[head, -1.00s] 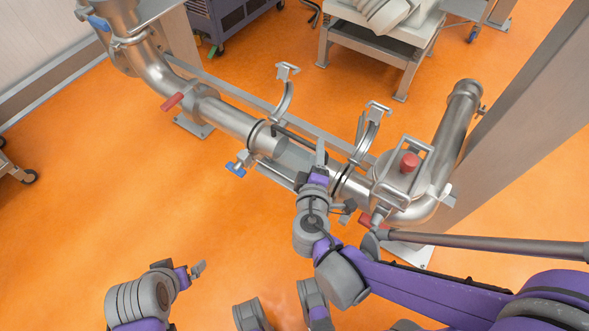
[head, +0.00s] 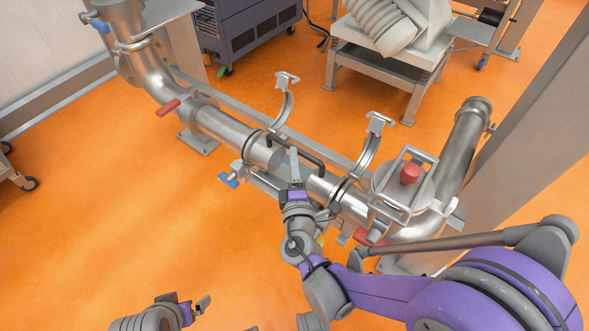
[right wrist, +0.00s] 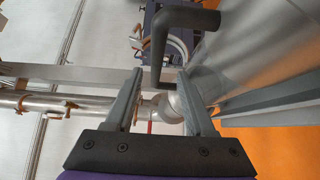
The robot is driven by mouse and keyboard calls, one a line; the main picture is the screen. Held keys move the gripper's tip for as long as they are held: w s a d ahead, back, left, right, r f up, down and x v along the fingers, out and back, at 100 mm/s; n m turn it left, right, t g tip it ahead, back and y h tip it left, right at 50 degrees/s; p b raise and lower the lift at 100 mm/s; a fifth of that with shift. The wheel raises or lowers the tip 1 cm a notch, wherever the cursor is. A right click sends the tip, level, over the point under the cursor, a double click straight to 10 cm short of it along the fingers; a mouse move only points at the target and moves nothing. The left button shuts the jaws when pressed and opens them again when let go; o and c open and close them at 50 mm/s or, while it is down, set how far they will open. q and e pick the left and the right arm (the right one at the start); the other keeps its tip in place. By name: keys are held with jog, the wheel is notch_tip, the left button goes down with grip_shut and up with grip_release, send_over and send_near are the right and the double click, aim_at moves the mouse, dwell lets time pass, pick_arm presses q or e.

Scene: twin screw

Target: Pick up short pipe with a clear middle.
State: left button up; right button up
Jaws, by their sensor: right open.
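The short pipe (head: 264,154) lies in the pipe line in the head view, between two dark rings. Its metal ends show, while my right gripper covers part of its middle. A dark bent handle (head: 305,153) runs along its far side. My right gripper (head: 294,164) is over the pipe's middle, fingers apart. In the right wrist view, the handle (right wrist: 168,45) extends down between the open fingertips (right wrist: 158,80), with no visible grip on it. My left gripper (head: 200,305) is low at the bottom edge, away from the pipe; its finger gap is unclear.
Two hinged clamps stand open, one near the left ring (head: 284,97) and one near the right ring (head: 371,142). A valve with a red knob (head: 410,173) is to the right. A grey rail runs behind the pipe line.

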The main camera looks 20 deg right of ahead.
jog(key=w, duration=0.1)
jog(key=w+d, duration=0.1)
jog(key=w, duration=0.2)
jog(key=shift+w+d+r, duration=0.15)
jog(key=shift+r, duration=0.1)
jog(key=shift+c, duration=0.2)
grip_shut()
dwell(1.0)
